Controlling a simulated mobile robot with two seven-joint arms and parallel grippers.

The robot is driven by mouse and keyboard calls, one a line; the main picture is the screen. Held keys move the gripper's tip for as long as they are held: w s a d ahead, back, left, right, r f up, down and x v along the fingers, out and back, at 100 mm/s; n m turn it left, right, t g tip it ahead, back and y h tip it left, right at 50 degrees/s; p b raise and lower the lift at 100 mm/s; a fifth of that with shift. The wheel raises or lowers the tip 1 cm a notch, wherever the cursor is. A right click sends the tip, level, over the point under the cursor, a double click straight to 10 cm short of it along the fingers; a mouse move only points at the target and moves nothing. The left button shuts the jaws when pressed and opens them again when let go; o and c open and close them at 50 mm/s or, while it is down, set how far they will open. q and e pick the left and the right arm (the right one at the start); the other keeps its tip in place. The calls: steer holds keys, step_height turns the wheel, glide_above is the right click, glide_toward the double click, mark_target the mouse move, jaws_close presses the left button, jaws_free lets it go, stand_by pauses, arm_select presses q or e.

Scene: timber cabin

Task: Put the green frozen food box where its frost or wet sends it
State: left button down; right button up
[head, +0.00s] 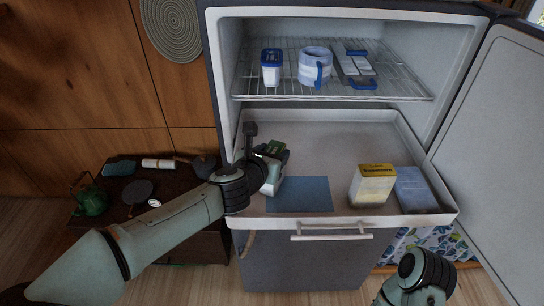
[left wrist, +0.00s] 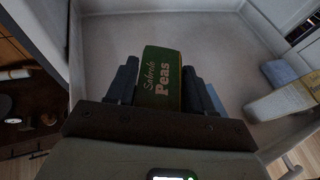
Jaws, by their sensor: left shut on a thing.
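The green frozen food box (head: 277,149), lettered "Peas", is between the dark fingers of my left gripper (left wrist: 165,85), which is shut on it. In the head view my left gripper (head: 262,160) is at the left side of a white-lined bay (head: 330,140) in the open fridge, beside a flat blue mat (head: 300,195). I cannot make out frost or wet on the box's visible face. The gripper partly hides the box. My right arm's end (head: 425,272) shows at the lower right; its fingers cannot be made out.
A yellow-and-white box (head: 372,186) and a blue packet (head: 415,190) are at the bay's right. A wire shelf (head: 300,90) above holds a lidded tub (head: 271,68), mug (head: 315,66) and blue-trimmed container (head: 354,66). The fridge door (head: 500,140) is open right. A dark low table (head: 125,215) stands left.

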arm_select(q)
steer(key=shift+w, duration=0.25)
steer(key=c, duration=0.8)
jaws_free()
steer(key=shift+w+f, duration=0.15)
steer(key=shift+c, duration=0.2)
steer(key=o, duration=0.4)
steer(key=shift+s, duration=0.25)
arm_select(e)
steer(key=shift+w, duration=0.15)
arm_select(q)
steer(key=shift+r, duration=0.25)
arm_select(e)
steer(key=shift+r, duration=0.1)
arm_select(q)
steer(key=p+v, duration=0.2)
steer(key=v, duration=1)
arm_select(e)
steer(key=shift+w+r, duration=0.4)
steer(key=shift+r, duration=0.2)
steer(key=shift+w+r, duration=0.4)
steer(key=shift+r, duration=0.2)
arm_select(q)
steer(key=shift+w, duration=0.1)
